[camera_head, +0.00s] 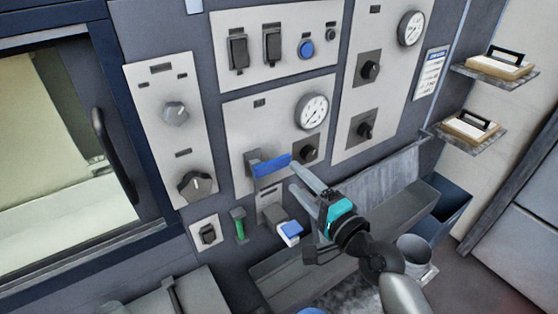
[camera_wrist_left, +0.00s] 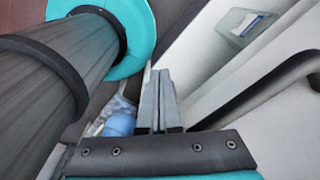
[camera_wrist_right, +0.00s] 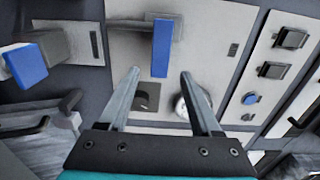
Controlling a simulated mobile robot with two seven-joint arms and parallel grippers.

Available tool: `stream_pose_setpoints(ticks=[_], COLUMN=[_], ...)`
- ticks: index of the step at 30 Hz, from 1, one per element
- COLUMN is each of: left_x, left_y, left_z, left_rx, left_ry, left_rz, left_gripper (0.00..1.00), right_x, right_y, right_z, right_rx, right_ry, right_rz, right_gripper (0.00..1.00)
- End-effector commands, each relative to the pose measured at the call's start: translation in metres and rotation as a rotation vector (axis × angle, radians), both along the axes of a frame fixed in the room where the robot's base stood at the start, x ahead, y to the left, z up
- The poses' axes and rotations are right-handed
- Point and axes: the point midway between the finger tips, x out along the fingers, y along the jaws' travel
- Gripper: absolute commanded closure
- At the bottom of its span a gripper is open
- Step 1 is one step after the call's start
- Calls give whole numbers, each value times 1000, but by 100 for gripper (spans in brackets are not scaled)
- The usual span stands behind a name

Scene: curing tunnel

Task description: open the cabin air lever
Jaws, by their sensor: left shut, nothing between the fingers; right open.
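A lever with a blue handle (camera_head: 271,166) sticks out from a grey mount on the middle panel, below a round gauge. It shows in the right wrist view as a blue bar (camera_wrist_right: 161,48). A second blue-ended lever (camera_head: 290,231) is lower down; it also shows in the right wrist view (camera_wrist_right: 25,65). No readable label tells which is the cabin air lever. My right gripper (camera_head: 298,178) is open and empty, just right of the upper handle. In its wrist view the bar lies ahead, between the finger lines. My left gripper (camera_wrist_left: 160,72) is shut and empty.
A gauge (camera_head: 312,111) and a black knob (camera_head: 306,151) are close by the upper lever. A green handle (camera_head: 240,224) hangs at lower left. A grey trough (camera_head: 270,277) and a bucket (camera_head: 414,253) are below. A dark door handle (camera_head: 113,150) stands at left.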

Motion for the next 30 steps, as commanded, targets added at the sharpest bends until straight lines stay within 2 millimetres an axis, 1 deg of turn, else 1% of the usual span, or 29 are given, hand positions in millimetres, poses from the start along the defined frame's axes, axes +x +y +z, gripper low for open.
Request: stream_pose_setpoints(ticks=[1, 6, 12, 18, 26, 30], left_x=[1, 2, 3, 4, 4, 4], left_y=[-1, -3, -3, -3, -3, -2], left_z=[-1, -5, -10, -11, -11, -11], left_rx=[-1, -5, -4, -4, -3, -2], left_ry=[-2, -3, -5, -6, -7, -8], left_rz=[0, 0, -1, -2, -2, -3], left_gripper=[100, 100, 100, 100, 100, 100], right_x=[9, 34, 55, 62, 63, 63], right_y=[6, 23, 37, 42, 42, 42], right_z=[1, 0, -1, -1, -1, -1], right_rx=[2, 1, 0, -2, -1, -1], right_ry=[-2, -2, 0, 1, 0, 0], right_rz=[0, -1, 0, 0, 0, 0], right_gripper=[35, 35, 35, 35, 35, 51])
